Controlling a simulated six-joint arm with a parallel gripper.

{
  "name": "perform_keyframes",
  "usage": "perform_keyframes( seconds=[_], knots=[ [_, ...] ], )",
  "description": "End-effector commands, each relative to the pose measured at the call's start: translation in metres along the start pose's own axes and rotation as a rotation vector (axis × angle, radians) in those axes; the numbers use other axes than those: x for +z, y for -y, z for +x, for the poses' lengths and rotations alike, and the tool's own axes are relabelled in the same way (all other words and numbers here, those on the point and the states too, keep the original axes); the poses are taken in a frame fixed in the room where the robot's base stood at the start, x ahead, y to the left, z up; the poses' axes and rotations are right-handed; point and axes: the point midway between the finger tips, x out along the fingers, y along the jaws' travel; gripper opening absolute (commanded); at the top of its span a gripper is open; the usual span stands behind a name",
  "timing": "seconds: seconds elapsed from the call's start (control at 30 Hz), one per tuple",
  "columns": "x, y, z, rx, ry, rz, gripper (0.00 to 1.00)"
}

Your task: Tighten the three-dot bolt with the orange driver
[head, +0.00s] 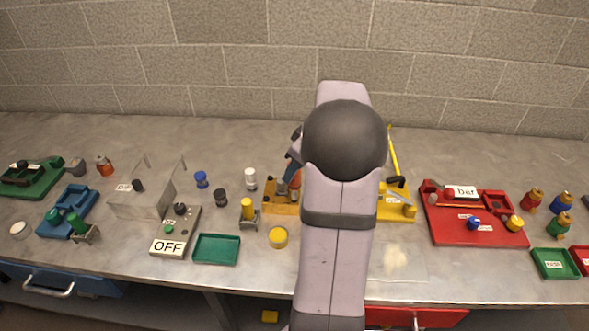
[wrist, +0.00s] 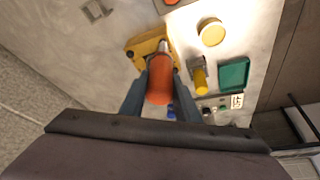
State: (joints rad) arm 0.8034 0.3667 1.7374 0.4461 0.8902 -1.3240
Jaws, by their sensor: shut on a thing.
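My gripper (wrist: 158,95) is shut on the orange driver (wrist: 160,82), with a finger on each side of its handle. The driver's grey shank points at a yellow-orange block (wrist: 141,46); I cannot tell whether its tip touches anything. In the head view, the driver (head: 295,181) stands roughly upright over the wooden-coloured block (head: 279,206), and my gripper (head: 292,165) shows beside my arm. My arm hides part of this area. I cannot make out the three-dot bolt or any dot marks.
A yellow round lid (head: 278,237), a yellow cylinder on a stand (head: 248,210) and a green tray (head: 217,248) stand in front and left. A yellow board (head: 397,212) and a red board (head: 466,234) lie right. The block wall is behind. Bare bench shows at front right.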

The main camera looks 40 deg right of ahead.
Motion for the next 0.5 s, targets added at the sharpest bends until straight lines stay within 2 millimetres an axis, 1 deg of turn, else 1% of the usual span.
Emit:
perform_keyframes(
  seconds=[0.5],
  knots=[
    [0.0012, -0.0005, 0.0038, 0.002, -0.001, 0.0, 0.06]
  ],
)
